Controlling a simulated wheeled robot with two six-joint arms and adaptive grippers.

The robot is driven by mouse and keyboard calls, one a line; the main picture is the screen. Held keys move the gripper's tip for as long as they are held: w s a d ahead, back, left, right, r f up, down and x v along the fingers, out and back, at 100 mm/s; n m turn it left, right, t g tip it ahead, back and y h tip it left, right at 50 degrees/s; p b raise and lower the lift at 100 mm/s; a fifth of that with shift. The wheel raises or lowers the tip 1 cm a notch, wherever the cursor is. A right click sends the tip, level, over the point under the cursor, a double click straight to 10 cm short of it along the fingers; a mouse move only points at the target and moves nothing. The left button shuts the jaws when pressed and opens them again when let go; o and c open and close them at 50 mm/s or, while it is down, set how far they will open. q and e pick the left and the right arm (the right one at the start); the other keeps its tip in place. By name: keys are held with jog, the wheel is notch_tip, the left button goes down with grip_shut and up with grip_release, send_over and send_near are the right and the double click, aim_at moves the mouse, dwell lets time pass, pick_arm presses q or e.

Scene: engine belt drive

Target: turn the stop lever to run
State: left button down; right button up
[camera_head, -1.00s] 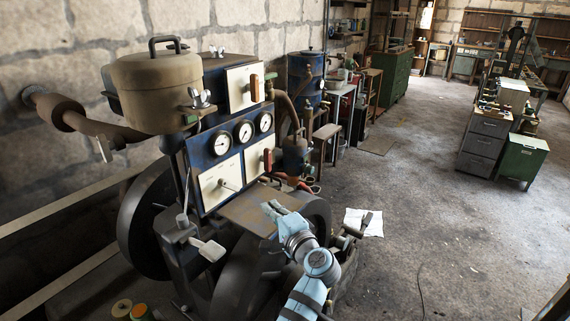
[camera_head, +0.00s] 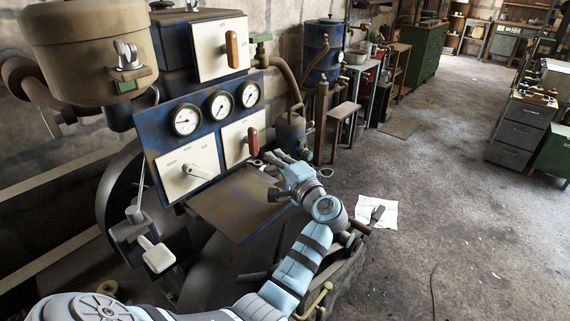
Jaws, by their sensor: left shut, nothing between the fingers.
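My left gripper (camera_head: 268,160) is shut and empty, just right of and below the lower right white plate on the blue engine panel. A red-handled lever (camera_head: 253,141) stands upright on that plate, close to the fingertips; I cannot tell whether they touch. A pale metal lever (camera_head: 196,171) sits on the lower left white plate (camera_head: 180,160), pointing right and slightly down. An orange-brown handle (camera_head: 232,49) stands upright on the upper white plate. The plate lettering is too small to read, so I cannot tell which is the stop lever. My right gripper is not in view.
Three round gauges (camera_head: 220,105) sit above the lower plates. A flat brown shelf (camera_head: 235,205) juts out below the panel. A curved pipe (camera_head: 285,75) and a blue tank (camera_head: 325,55) stand to the right.

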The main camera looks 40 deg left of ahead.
aim_at(251, 141)
pick_arm(q)
jog(key=x, duration=0.5)
jog(key=shift+w+f, duration=0.1)
jog(key=shift+w, duration=0.05)
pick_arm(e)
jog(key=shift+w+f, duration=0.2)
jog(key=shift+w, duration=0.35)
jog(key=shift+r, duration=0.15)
